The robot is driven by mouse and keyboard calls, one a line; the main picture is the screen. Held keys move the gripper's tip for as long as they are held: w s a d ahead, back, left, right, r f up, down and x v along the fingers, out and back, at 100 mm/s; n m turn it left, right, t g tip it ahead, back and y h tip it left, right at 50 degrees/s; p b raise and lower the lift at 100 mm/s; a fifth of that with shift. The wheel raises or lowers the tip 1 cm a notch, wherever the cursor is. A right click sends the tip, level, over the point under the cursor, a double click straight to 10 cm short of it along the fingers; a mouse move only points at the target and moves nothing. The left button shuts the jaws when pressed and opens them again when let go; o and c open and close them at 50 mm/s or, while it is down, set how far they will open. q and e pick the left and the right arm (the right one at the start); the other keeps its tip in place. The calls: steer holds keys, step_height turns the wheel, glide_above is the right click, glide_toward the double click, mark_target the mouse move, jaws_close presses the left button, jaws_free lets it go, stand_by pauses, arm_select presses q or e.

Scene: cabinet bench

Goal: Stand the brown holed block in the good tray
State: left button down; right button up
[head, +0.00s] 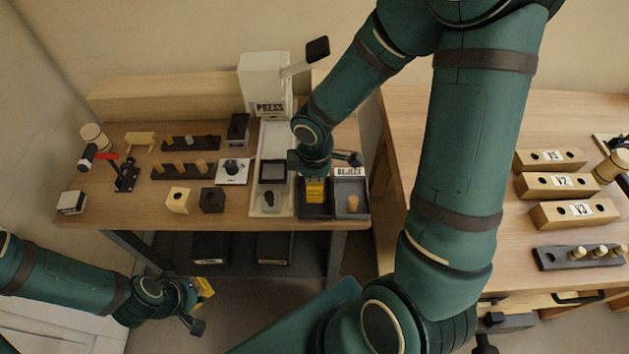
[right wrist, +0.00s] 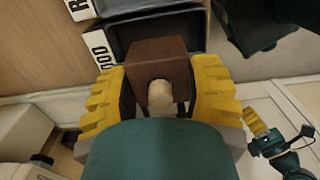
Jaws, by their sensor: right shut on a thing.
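My right gripper (head: 316,190) points down over the black good tray (head: 314,213) on the left bench. In the right wrist view its yellow fingers are shut on the brown holed block (right wrist: 160,58). A pale round patch shows at the block's near side, at its hole. The block is over the good tray (right wrist: 125,45); I cannot tell whether it touches the floor. The head view hides the block behind the gripper. My left gripper (head: 203,290) hangs low in front of the bench, away from the trays; its finger gap is unclear.
The white press (head: 265,85) stands behind. A pale holed block (head: 180,200) and a dark holed block (head: 212,200) stand to the left, with peg racks behind them.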

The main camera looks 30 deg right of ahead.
steer(key=shift+f+b, duration=1.95)
stand_by(2.4)
steer(key=o, duration=1.4)
steer(key=shift+r, duration=0.1)
steer(key=shift+r, duration=0.2)
steer(key=shift+r+p, duration=2.15)
steer(key=shift+r, duration=0.05)
steer(key=shift+r+p, duration=1)
steer(key=shift+r, duration=0.15)
